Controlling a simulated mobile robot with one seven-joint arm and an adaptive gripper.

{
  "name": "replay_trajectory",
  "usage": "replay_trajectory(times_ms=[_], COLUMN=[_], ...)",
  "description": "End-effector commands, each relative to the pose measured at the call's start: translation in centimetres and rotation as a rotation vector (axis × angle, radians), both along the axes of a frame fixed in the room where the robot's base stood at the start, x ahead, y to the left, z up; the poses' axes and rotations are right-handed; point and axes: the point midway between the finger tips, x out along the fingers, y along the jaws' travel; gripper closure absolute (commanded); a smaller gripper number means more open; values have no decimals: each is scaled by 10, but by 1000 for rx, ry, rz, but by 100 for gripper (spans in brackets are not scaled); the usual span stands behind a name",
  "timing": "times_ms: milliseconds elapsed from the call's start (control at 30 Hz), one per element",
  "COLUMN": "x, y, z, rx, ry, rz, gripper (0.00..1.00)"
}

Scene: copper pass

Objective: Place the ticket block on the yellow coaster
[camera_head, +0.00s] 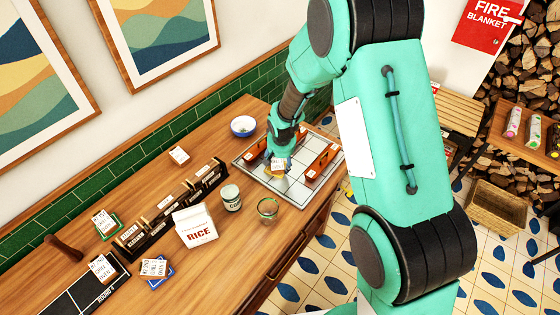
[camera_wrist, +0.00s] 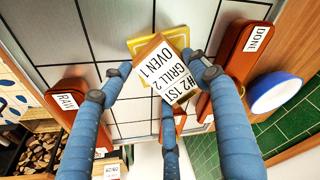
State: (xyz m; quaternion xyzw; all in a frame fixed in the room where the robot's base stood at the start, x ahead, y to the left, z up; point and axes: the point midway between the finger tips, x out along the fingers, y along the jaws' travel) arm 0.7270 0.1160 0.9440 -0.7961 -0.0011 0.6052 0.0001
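The ticket block (camera_wrist: 163,66) is a small wooden block with a white face reading "#2 1ST, GRILL 2, OVEN 1". It sits tilted between the blue fingers of my gripper (camera_wrist: 160,66) in the wrist view, and the fingertips appear to press on its sides. In the head view the block (camera_head: 279,164) shows at the tip of my gripper (camera_head: 280,157). The yellow coaster (camera_wrist: 139,46) lies on the gridded tray behind the block, partly hidden by it. It also shows in the head view (camera_head: 270,173). I cannot tell whether block and coaster touch.
Orange holders labelled RAW (camera_wrist: 68,98) and DONE (camera_wrist: 250,42) flank the coaster on the gridded tray (camera_head: 297,194). A blue-white bowl (camera_head: 243,126), a glass (camera_head: 267,209), a corn can (camera_head: 231,198) and a rice box (camera_head: 196,226) stand nearby. Other ticket blocks lie further left.

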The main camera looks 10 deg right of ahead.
Motion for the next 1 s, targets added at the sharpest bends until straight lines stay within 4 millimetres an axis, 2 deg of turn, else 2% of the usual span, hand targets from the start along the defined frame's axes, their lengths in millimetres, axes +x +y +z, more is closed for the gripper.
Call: replay_trajectory(times_ms=[33, 67, 567, 767, 1000], x=[0, 0, 0, -3, -11], y=[0, 0, 0, 0, 0], z=[0, 0, 4, 18, 48], rx=[0, 0, 0, 0, 1], ry=[0, 0, 0, -2, -4], rz=[0, 0, 0, 0, 0], gripper=[27, 22, 22, 22, 22])
